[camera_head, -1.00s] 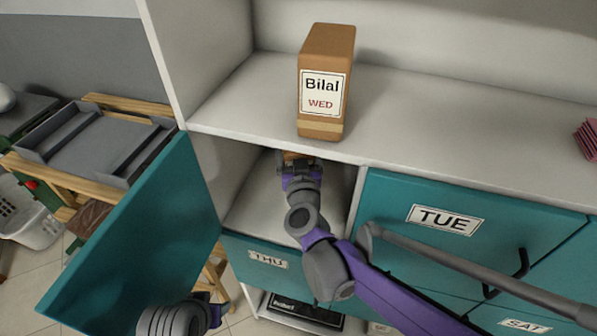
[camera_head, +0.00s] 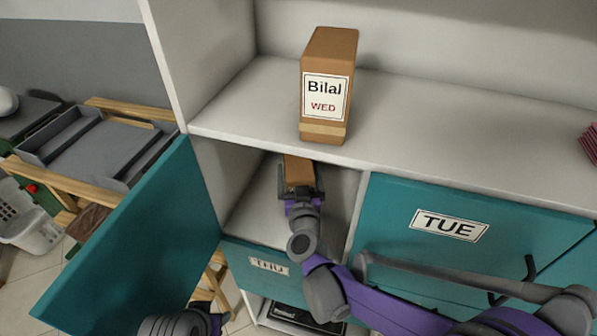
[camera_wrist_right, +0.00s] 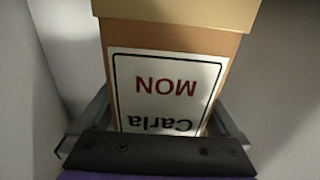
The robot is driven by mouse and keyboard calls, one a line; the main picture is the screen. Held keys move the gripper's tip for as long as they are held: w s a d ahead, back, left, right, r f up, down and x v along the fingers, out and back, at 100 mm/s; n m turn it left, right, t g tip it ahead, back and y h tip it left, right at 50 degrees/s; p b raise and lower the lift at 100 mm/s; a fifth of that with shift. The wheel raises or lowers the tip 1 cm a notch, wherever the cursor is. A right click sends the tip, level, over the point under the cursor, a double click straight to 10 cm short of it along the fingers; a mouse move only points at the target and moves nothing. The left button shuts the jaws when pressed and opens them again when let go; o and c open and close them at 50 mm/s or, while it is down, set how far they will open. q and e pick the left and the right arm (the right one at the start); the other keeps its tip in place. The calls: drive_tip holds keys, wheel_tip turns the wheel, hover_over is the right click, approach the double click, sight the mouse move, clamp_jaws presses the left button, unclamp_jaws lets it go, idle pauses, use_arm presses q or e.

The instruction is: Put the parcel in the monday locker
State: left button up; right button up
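The parcel (camera_wrist_right: 165,85) is a brown box with a lighter band and a white label reading "Carla MON", upside down in the right wrist view. In the head view the parcel (camera_head: 298,171) is inside the open locker compartment, partly hidden by the shelf above. My right gripper (camera_head: 300,190) reaches into the compartment at the parcel's near end. Its fingers stand wide apart, one on each side of the parcel, with a gap seemingly showing beside it. The teal locker door (camera_head: 140,240) stands open to the left. My left gripper (camera_head: 205,318) is at the bottom edge, its fingers unclear.
Another brown parcel (camera_head: 328,85), labelled "Bilal WED", stands on the white shelf (camera_head: 430,135) above. The TUE door (camera_head: 450,222) is shut right of the open compartment, and the THU door (camera_head: 268,265) is below. A grey tray table (camera_head: 95,150) stands left.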

drive_tip(key=shift+r, duration=0.1)
drive_tip(key=shift+s+r, duration=0.1)
drive_tip(key=shift+r, duration=0.05)
drive_tip(key=s, duration=1.1)
drive_tip(key=shift+s+d+b, duration=0.35)
drive_tip(key=shift+d, duration=0.1)
